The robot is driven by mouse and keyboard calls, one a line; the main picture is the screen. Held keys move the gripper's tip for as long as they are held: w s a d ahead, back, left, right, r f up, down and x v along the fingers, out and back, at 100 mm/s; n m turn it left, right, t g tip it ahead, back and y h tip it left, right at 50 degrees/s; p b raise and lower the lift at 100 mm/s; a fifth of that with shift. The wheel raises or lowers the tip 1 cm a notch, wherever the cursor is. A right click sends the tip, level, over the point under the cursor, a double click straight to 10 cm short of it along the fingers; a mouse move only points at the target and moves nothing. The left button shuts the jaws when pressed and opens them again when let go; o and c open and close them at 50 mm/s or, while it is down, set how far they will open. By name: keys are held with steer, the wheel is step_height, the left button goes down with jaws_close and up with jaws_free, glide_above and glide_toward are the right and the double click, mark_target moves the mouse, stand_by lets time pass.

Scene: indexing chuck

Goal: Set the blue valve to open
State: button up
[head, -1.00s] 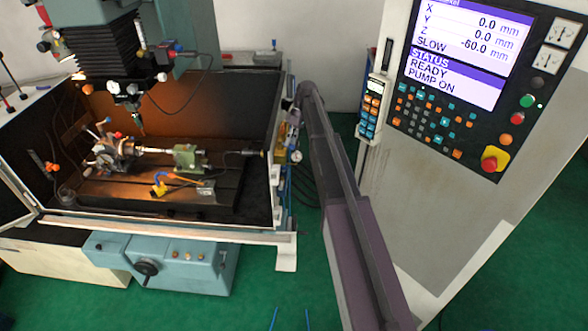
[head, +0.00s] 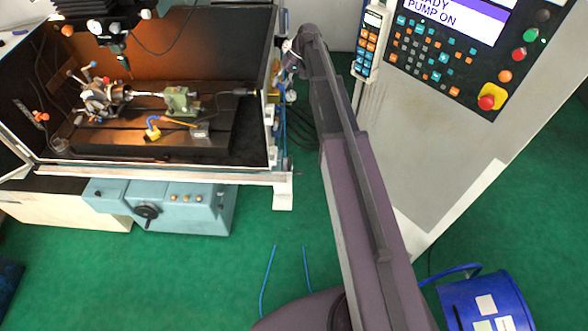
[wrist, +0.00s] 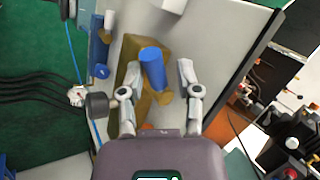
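A blue cylindrical valve handle (wrist: 153,68) stands out from a brass-coloured body (wrist: 132,75) on the pale side panel in the wrist view. My gripper (wrist: 159,70) is open, with one finger on each side of the blue handle. I cannot tell whether either finger touches it. In the head view my gripper end (head: 290,48) is beside the machine enclosure's right wall, and the valve there is small and partly hidden. Whether the valve is open or closed is not clear.
A round gauge (wrist: 77,95) with black hoses is left of the valve; another blue part (wrist: 101,72) is close by. The control cabinet (head: 440,120) stands right of my arm. A blue drum (head: 490,300) is at lower right. Green floor is open in front.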

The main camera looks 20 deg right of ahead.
steer(key=r+m+t+p, duration=0.1)
steer(key=s+r+m+t+p, duration=0.1)
steer(key=r+m+p, duration=0.1)
steer(key=d+r+m+t+p, duration=0.1)
steer(key=r+m+p, duration=0.1)
steer(key=shift+s, duration=0.15)
steer(key=p+v, duration=0.7)
steer(key=v, duration=0.1)
steer(key=s+a+f+n+g+h+b, duration=0.1)
steer(key=s+a+f+h+b, duration=0.1)
steer(key=s+f+b, duration=0.8)
steer(key=s+a+f+n+h+b, duration=0.1)
steer(key=s+a+f+h+b, duration=0.2)
steer(key=s+f+b, duration=0.8)
step_height(320, 180, down, 9)
steer(key=a+b, duration=0.2)
steer(key=b, duration=0.4)
steer(key=shift+s+a+n+g+b, duration=0.25)
steer(key=shift+n+g+b, duration=0.05)
steer(key=shift+g, duration=0.1)
stand_by(0.7)
